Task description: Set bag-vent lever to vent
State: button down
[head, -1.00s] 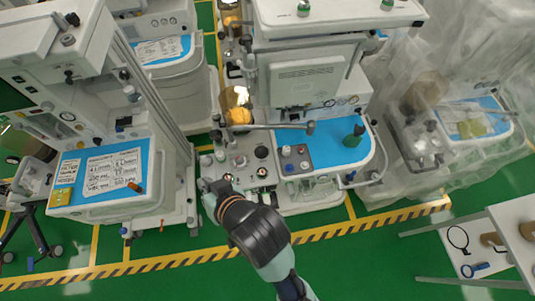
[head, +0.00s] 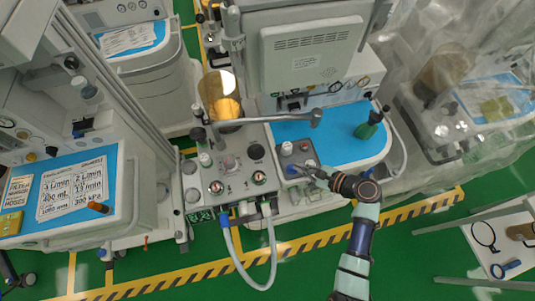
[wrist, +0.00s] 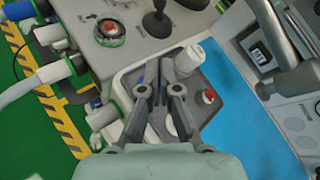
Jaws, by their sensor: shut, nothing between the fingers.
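My gripper (head: 314,173) is at the front edge of a small control panel (head: 299,150) on the middle cart, with its fingers shut and empty. The wrist view shows the gripper (wrist: 155,90) over this panel, between a white knob (wrist: 188,58), a red button (wrist: 209,97) and a blue part (wrist: 140,80). The fingers hide part of the panel, and I cannot tell whether they touch it. To the left is the grey block (head: 232,186) with gauges and a black knob (head: 256,152). I cannot tell for sure which part is the bag-vent lever.
A looped grey hose (head: 272,248) hangs from the front of the block. A grey horizontal arm (head: 275,119) extends above the panel. A green bottle (head: 369,126) stands on the blue worktop (head: 340,147). A side table (head: 462,226) stands at lower right.

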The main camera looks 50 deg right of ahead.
aim_at(257, 151)
jog(key=shift+w, duration=0.1)
jog(key=b+x, duration=0.2)
jog(key=x, duration=0.7)
jog(key=shift+w+f, duration=0.15)
jog(key=shift+w+a+r, duration=0.2)
jog(key=shift+w+a, duration=0.05)
jog(key=shift+w, duration=0.45)
jog(key=shift+w+a+r, duration=0.15)
jog(key=shift+w+a, duration=0.15)
jog(key=shift+w, duration=0.35)
jog(key=shift+w+a+r, duration=0.2)
jog(key=shift+w+a, duration=0.05)
jog(key=shift+w, duration=0.45)
jog(key=shift+r, duration=0.1)
